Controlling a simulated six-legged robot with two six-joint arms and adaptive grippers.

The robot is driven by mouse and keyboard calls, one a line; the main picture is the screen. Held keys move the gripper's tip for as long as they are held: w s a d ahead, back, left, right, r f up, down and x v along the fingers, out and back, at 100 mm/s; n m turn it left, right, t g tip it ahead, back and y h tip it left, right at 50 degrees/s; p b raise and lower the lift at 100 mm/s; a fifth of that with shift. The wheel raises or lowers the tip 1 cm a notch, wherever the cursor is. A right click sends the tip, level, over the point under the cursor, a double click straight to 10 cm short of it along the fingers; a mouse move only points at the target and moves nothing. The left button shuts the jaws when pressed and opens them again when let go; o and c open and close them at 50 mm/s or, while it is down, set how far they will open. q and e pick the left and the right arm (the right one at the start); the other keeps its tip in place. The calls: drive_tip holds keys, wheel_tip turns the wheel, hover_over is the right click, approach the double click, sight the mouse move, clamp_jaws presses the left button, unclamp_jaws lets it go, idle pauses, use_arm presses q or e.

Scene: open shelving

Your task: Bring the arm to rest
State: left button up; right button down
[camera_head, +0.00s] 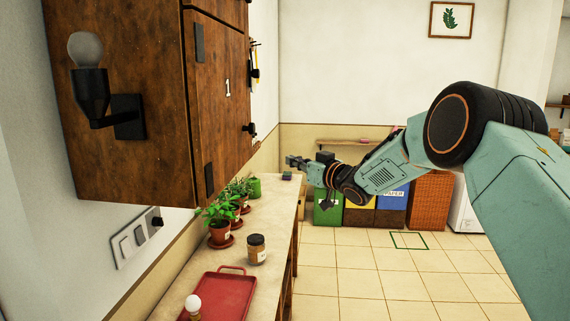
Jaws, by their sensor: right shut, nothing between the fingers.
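My right arm (500,150) comes in from the right edge and reaches across to the middle of the view. Its gripper (292,162) points left, past the far end of the wooden counter, and is small in the picture. The gripper is shut and holds nothing. It appears apart from the counter and the wall cabinet. My left gripper is not in view.
A wooden cabinet (130,60) with a bulb lamp (88,85) hangs at left. The counter (275,225) bears potted plants (220,225), a jar (256,250) and a red tray (215,300). Bins (327,207) and a wicker basket (430,200) stand behind. The tiled floor is clear.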

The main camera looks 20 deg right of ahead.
drive_tip(key=shift+s+d, duration=1.85)
drive_tip(key=shift+d, duration=1)
drive_tip(key=s+a+f+m+g+h+b, duration=0.1)
drive_tip(key=s+a+f+g+b, duration=0.2)
drive_tip(key=s+f, duration=0.7)
drive_tip(key=s+a+f+m+g+h+b, duration=0.25)
drive_tip(key=a+f, duration=0.25)
drive_tip(key=f, duration=1.1)
drive_tip(key=s+a+f+m+g+b, duration=0.15)
drive_tip(key=s+a+f, duration=0.25)
drive_tip(key=s+f, duration=0.55)
drive_tip(key=s+a+f+g+h+b, duration=0.1)
drive_tip(key=s+f+g+b, duration=0.4)
drive_tip(key=s+f, duration=0.8)
drive_tip(key=s+a+f+n+g+h+b, duration=0.1)
drive_tip(key=s+f+g+b, duration=0.4)
drive_tip(key=s+f, duration=0.8)
drive_tip(key=s+a+b, duration=0.1)
drive_tip(key=s+b, duration=0.1)
drive_tip(key=s, duration=0.6)
drive_tip(key=shift+f, duration=0.35)
drive_tip(key=shift+w+a, duration=0.1)
